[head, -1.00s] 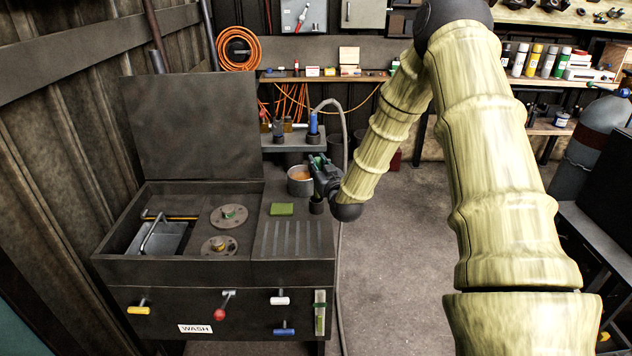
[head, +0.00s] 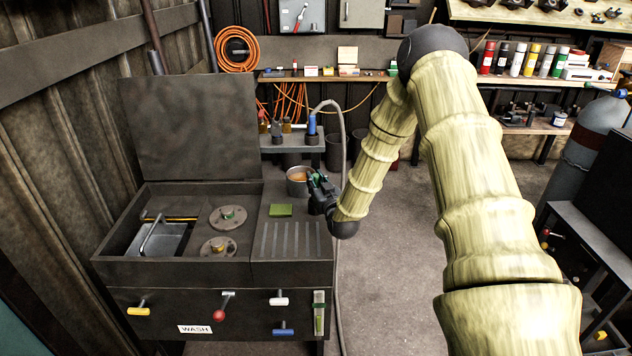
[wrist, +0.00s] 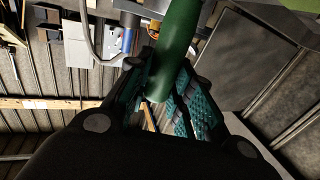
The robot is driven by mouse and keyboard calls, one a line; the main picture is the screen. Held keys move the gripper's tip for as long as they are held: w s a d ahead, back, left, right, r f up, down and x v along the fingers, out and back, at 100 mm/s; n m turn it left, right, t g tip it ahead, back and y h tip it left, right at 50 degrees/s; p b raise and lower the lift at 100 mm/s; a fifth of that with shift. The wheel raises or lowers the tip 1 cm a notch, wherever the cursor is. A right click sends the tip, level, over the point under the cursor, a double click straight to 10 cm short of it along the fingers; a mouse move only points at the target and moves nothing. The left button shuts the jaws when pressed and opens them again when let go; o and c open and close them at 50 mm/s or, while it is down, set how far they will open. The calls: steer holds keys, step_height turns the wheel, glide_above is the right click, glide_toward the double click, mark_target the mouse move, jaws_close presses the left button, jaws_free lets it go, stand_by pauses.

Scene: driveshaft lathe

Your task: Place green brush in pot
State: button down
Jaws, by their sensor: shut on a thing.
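The metal pot (head: 297,189), with something orange-brown inside, stands at the back right of the wash station. My gripper (head: 316,186) is just right of the pot in the head view, close to its rim. I cannot tell whether they touch. The gripper is shut on the green brush; its thick green handle (wrist: 178,45) shows between the teal finger pads in the wrist view. Only a small bit of green shows at the gripper in the head view. The brush's bristle end is not clearly visible.
The wash station (head: 195,270) has an open lid (head: 190,125), a basin and round flanged parts. A green block (head: 281,210) lies on its top left of the gripper.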

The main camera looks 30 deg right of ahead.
steer(key=shift+f, duration=0.1)
steer(key=c, duration=1.3)
jaws_free()
steer(key=shift+o, duration=0.2)
steer(key=b+v, duration=0.2)
steer(key=v, duration=1)
